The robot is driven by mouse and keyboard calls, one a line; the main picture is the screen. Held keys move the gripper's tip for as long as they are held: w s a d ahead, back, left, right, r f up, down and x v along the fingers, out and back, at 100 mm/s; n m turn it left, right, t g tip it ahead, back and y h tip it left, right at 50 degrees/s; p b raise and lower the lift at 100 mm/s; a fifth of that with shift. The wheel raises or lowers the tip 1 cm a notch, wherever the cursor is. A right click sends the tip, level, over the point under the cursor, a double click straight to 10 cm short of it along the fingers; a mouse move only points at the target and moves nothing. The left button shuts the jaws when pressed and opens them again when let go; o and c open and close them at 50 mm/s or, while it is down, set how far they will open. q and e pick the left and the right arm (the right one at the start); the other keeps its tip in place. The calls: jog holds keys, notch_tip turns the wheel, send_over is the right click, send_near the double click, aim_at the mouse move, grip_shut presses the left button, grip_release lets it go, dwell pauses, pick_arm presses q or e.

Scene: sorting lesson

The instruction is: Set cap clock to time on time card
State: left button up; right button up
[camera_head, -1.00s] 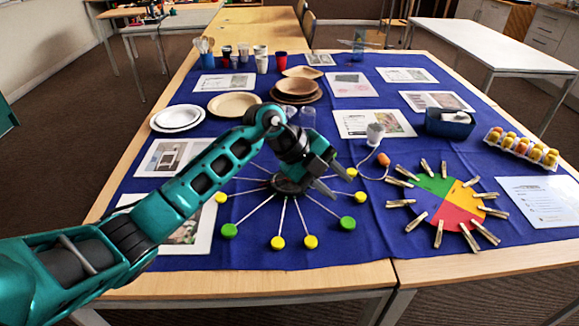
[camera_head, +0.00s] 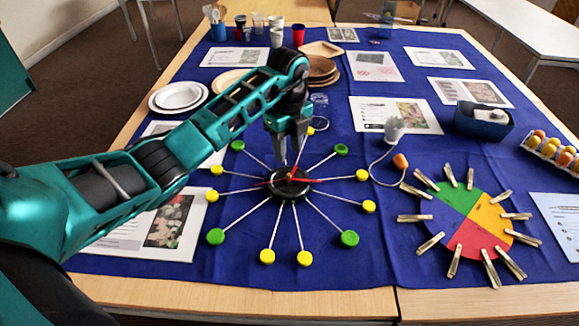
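The cap clock (camera_head: 290,187) lies on the blue cloth, with a black hub, thin spokes ending in yellow and green caps, and red hands at the centre. One hand points left and another points right. My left gripper (camera_head: 289,160) is above the far side of the hub, fingers pointing down, with a gap between them and nothing visible in it. I cannot tell whether its tips touch a hand. Several printed cards lie around; I cannot read which is the time card. One picture card (camera_head: 125,235) lies left of the clock, partly behind my arm. My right gripper is out of view.
A colour wheel with clothespins (camera_head: 466,218) lies to the right. Cloth in front of the clock is clear.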

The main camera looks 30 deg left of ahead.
aim_at(289, 174)
pick_arm(q)
notch_tip(289, 174, down, 8)
jog(key=shift+r+b, duration=0.25)
jog(key=shift+b, duration=0.05)
jog(key=shift+c, duration=0.4)
grip_shut()
jog(key=shift+w, duration=0.1)
